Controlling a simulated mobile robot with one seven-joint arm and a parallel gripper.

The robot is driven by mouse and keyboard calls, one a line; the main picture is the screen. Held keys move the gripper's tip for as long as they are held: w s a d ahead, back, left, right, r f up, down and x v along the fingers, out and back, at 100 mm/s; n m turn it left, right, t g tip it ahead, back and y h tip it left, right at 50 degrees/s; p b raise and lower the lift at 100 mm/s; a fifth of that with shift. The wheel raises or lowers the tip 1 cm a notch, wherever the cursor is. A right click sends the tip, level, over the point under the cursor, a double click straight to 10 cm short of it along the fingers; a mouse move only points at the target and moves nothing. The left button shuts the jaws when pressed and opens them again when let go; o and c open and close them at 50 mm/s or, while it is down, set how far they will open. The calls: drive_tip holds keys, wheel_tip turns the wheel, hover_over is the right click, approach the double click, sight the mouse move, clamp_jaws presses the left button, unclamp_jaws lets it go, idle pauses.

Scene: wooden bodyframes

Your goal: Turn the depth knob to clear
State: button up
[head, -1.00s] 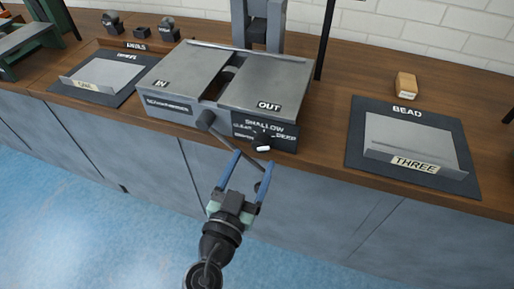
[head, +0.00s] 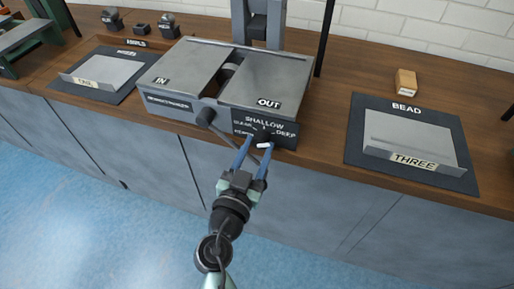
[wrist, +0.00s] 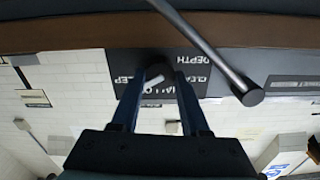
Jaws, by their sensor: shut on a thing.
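The depth knob (head: 263,133) is dark with a white mark and sits on the front of the grey machine (head: 270,93). Labels SHALLOW, CLEAR, DEEP and DEPTH are on the dark plate (head: 288,124) around it. My gripper (head: 257,142) reaches it from the front, with its blue fingers on either side of the knob. In the wrist view, upside down, the knob (wrist: 156,73) is between the fingertips, which are shut on it. Its white mark is slanted there; which label it points to is unclear.
A crank rod (head: 232,139) runs close by on the left of the knob and shows large in the wrist view (wrist: 205,45). The BEAD mat (head: 358,145) with a THREE tray is at right. A small wooden block (head: 405,82) is behind it. Another tray (head: 105,72) stands left.

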clamp_jaws()
drive_tip(key=shift+n, duration=0.3)
drive_tip(key=shift+n+b, duration=0.4)
drive_tip(key=shift+n, duration=0.1)
drive_tip(key=n, duration=0.4)
drive_tip(key=shift+b, duration=0.4)
drive_tip(key=n, duration=0.6)
drive_tip(key=shift+a+n, duration=0.1)
drive_tip(key=shift+n, duration=0.2)
drive_tip(key=n+p, duration=0.2)
drive_tip(key=n, duration=0.4)
drive_tip(key=n+p, duration=0.2)
drive_tip(key=n, duration=0.3)
drive_tip(key=shift+f+n, duration=0.1)
drive_tip(key=shift+n, duration=0.3)
